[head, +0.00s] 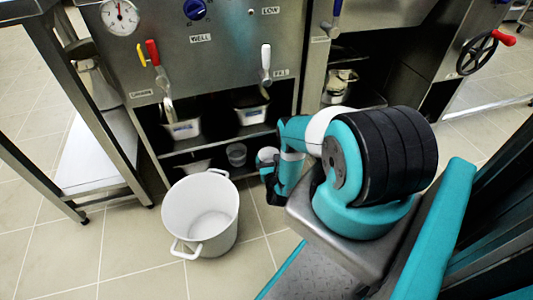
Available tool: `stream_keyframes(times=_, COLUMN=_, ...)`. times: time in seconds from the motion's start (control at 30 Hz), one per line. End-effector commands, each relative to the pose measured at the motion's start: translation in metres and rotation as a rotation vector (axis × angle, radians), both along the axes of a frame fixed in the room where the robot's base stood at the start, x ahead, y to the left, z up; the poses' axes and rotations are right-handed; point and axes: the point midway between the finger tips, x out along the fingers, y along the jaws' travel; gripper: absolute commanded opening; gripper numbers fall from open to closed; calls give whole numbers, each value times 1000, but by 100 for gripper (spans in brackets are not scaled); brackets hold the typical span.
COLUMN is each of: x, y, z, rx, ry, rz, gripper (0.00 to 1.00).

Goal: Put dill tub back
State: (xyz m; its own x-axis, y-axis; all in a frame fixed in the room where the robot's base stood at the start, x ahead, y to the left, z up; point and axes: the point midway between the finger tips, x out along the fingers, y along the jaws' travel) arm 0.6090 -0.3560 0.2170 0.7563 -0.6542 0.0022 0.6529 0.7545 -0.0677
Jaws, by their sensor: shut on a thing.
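My arm reaches left from my body toward the open shelves under the steel counter. The dark end of my gripper (271,187) shows only in part, low in front of the shelf's right side. Its fingertips are hard to make out. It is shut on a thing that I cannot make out. A small clear grey tub (236,154) stands in the lower shelf bay, just left of the arm's end. Its label, if any, is not readable, so I cannot tell whether it is the dill tub.
A white two-handled stockpot (200,211) stands empty on the tiled floor, left of my gripper. A steel rack (106,150) stands left. Floor in front of the pot is clear.

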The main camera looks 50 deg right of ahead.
Motion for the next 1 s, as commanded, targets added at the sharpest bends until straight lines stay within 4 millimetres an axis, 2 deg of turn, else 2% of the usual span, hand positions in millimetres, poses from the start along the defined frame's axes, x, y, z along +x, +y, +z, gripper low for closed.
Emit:
stream_keyframes(times=0.03, x=11, y=-10, z=-10, rx=-1, ry=-4, rz=-1, gripper=64)
stream_keyframes(times=0.23, x=34, y=-31, z=-8, rx=0, ry=-1, rz=-1, gripper=64)
stream_keyframes(times=0.47, x=42, y=-39, z=-3, rx=1, ry=1, rz=-2, gripper=64)
stream_keyframes(times=0.8, x=64, y=-59, z=-8, rx=0, ry=-2, rz=-5, gripper=64)
stream_keyframes(times=1.0, x=64, y=-60, z=-17, rx=0, ry=1, rz=-4, gripper=64)
